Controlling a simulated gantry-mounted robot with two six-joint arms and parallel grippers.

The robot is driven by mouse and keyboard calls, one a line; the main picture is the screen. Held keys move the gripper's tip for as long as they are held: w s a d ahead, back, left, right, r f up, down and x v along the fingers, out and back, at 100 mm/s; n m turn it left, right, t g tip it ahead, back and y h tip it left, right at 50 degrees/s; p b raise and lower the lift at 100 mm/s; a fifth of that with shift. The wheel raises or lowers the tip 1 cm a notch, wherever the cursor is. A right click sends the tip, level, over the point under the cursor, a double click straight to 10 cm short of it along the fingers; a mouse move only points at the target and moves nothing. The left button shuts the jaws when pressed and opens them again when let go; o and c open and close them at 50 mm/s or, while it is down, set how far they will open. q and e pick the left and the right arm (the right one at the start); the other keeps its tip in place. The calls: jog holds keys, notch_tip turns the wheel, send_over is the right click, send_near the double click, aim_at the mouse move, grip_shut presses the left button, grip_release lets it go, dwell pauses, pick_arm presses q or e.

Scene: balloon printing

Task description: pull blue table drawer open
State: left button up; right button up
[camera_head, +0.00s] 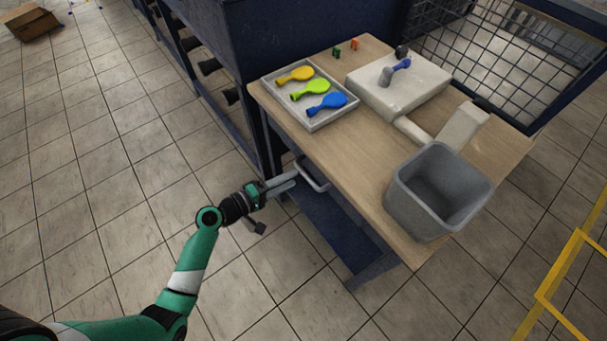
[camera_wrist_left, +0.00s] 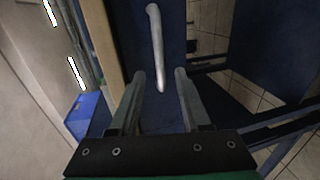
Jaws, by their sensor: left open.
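The blue table (camera_head: 345,232) has a wooden top and stands in the middle right of the head view. A pale metal drawer handle (camera_head: 313,178) sticks out below the near edge of the top. The handle also shows in the left wrist view (camera_wrist_left: 157,45), against a dark blue drawer front. My left gripper (camera_head: 295,178) is open and empty beside the handle. In the left wrist view its fingertips (camera_wrist_left: 160,75) are either side of the handle's lower end; I cannot tell whether they touch it. My right gripper is out of view.
A dark blue cabinet (camera_head: 275,42) stands behind.

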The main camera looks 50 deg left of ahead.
aim_at(303, 172)
pick_arm(q)
jog(key=b+x, duration=0.1)
jog(key=x, duration=0.5)
jog(key=shift+s, duration=0.1)
grip_shut()
dwell(1.1)
